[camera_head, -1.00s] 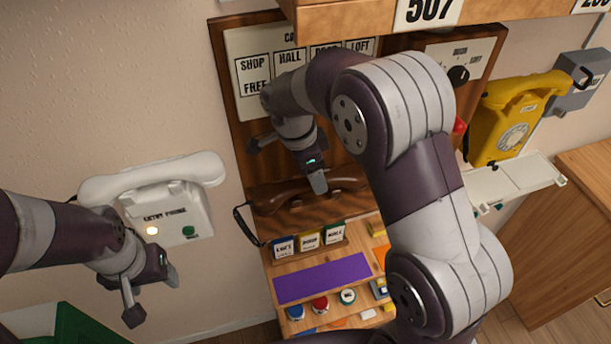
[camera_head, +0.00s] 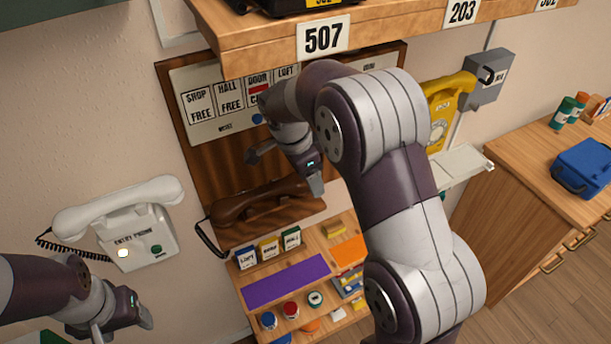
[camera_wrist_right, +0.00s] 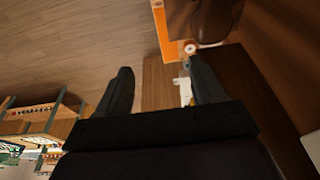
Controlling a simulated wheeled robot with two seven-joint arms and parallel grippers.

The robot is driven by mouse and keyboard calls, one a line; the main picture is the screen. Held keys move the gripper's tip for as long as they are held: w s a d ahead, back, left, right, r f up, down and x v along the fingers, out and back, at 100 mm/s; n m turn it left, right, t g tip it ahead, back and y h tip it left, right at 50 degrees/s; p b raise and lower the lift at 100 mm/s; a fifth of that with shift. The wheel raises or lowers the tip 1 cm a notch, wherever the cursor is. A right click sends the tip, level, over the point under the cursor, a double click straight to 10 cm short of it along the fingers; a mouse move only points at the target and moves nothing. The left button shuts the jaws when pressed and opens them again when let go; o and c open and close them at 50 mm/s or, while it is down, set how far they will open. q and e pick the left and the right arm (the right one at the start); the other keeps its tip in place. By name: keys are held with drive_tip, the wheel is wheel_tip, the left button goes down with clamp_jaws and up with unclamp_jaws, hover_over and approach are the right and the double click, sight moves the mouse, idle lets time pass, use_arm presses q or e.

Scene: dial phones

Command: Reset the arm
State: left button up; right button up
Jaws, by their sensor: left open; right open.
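My right arm crosses the middle of the head view. Its gripper (camera_head: 287,170) is open and empty, in front of the wooden wall panel (camera_head: 200,165) and just above the brown handset (camera_head: 262,200). In the right wrist view, the gripper's two dark fingers (camera_wrist_right: 162,88) stand apart with nothing gripped between them. My left gripper (camera_head: 122,318) is open and empty at the lower left, below the white entry phone (camera_head: 135,230). The entry phone's handset rests on top, and a small light glows on its front. My right arm hides part of the panel.
A wooden shelf (camera_head: 270,52) with number plates overhangs the panel. Below are a sloping desk with a purple strip (camera_head: 285,280), buttons and labelled blocks. A yellow phone (camera_head: 445,110) hangs at the right. A counter (camera_head: 530,160) holds a blue box (camera_head: 584,166).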

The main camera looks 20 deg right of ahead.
drive_tip(key=shift+a, duration=0.2)
drive_tip(key=shift+s+r, duration=0.1)
drive_tip(key=s+a+f+n+y+b, duration=0.1)
drive_tip(key=s+f+n, duration=0.3)
drive_tip(key=s+n, duration=0.4)
drive_tip(key=s+a+f+n+t+y+b, duration=0.1)
drive_tip(key=s+a+f+n+b, duration=0.2)
drive_tip(key=s+n, duration=0.6)
drive_tip(key=shift+f+y+b, duration=0.4)
drive_tip(key=shift+f+b, duration=0.15)
drive_tip(key=shift+f, duration=0.3)
drive_tip(key=shift+s, duration=0.1)
